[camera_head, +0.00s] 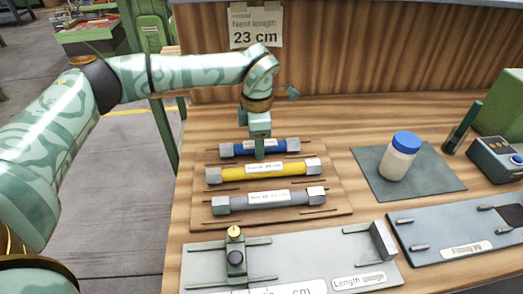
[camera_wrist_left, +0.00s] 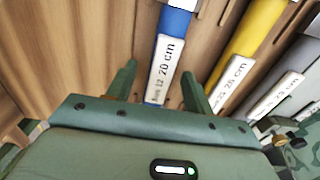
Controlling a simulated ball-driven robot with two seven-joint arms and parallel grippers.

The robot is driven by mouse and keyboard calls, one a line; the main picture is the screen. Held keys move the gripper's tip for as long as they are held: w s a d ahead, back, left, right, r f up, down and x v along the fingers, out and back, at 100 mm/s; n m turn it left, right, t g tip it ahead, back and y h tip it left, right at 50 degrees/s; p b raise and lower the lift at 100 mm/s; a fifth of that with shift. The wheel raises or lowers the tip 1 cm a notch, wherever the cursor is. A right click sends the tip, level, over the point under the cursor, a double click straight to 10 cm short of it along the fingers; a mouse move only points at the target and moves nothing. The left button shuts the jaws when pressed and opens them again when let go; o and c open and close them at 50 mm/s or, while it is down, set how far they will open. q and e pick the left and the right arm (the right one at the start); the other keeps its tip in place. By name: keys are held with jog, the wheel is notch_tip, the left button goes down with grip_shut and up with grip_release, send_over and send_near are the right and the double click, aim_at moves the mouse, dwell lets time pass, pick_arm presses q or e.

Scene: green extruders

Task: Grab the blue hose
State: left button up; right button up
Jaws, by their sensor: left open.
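The blue hose (camera_head: 279,146) lies at the back of a wooden rack, with grey end caps and a white label partly hidden by my gripper in the head view. My left gripper (camera_head: 259,150) points down at its middle. I cannot tell how far the fingertips reach down beside the hose. My right gripper is out of view.
A yellow hose (camera_head: 280,169) and a grey hose (camera_head: 240,202) lie parallel in front on the rack (camera_head: 336,202). A metal length gauge (camera_head: 300,262) is nearer. A blue-lidded jar (camera_head: 398,160) stands on a dark mat to the right. A wooden panel (camera_head: 340,60) rises behind.

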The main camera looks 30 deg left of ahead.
pick_arm(q)
jog(key=shift+f, duration=0.6)
jog(key=shift+r, duration=0.2)
jog(key=c, duration=1.1)
